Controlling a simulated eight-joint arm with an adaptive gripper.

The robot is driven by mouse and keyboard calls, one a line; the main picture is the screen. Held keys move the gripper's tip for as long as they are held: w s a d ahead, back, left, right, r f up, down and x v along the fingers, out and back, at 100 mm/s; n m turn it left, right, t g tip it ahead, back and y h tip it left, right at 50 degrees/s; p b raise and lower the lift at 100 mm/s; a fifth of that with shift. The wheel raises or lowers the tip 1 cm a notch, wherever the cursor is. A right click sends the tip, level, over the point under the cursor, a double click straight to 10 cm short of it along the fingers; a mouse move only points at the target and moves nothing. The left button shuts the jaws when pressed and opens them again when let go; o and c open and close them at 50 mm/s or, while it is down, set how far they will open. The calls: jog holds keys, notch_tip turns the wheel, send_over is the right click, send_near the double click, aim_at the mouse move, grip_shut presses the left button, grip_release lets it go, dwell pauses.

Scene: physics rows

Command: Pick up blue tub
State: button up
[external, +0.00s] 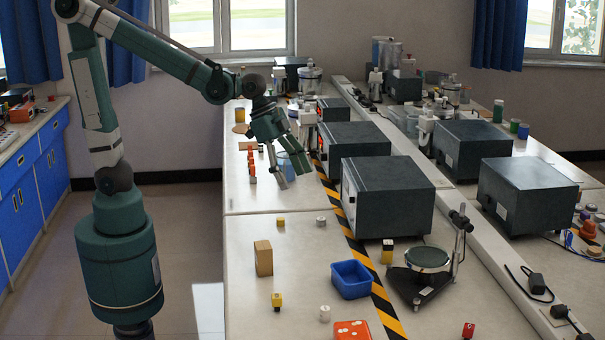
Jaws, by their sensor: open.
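The blue tub (351,279) is a small open-topped rectangular box. It stands upright on the near part of the white bench, beside the black-and-yellow striped tape. Its inside looks empty. My gripper (291,179) is open and points down over the bench farther back. It is apart from the blue tub, which lies nearer the camera and to the right of it. A clear bluish beaker (290,163) shows partly behind the gripper fingers; I cannot tell whether they touch it.
A wooden block (263,258), a yellow weight (276,301) and a red spotted box (353,331) stand around the tub. A round-plated stand (427,259) is to its right. Dark instrument boxes (388,197) line the bench behind. Bench left of the tub is mostly clear.

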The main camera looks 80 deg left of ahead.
jog(key=w+d+f+m+g+h+p, duration=0.15)
jog(key=w+d+f+m+p, duration=0.3)
jog(key=w+d, duration=0.6)
jog(key=m+g+p, duration=0.2)
jog(key=m, duration=0.2)
send_over(352, 274)
jog(key=s+d, duration=0.2)
notch_tip(352, 274, down, 7)
jog(key=shift+w+d+f, duration=0.15)
jog(key=shift+d+f, duration=0.35)
jog(key=shift+f, duration=0.05)
jog(key=shift+h+x, duration=0.25)
jog(key=shift+x, duration=1.05)
jog(key=shift+s+b+x, duration=0.1)
jog(key=shift+b+x, duration=0.1)
jog(key=shift+x, duration=1.1)
jog(key=shift+s+b+x, duration=0.15)
jog(key=shift+b+x, duration=0.05)
jog(key=shift+x, duration=1.1)
jog(key=shift+f+b, duration=0.2)
jog(key=shift+b, duration=0.1)
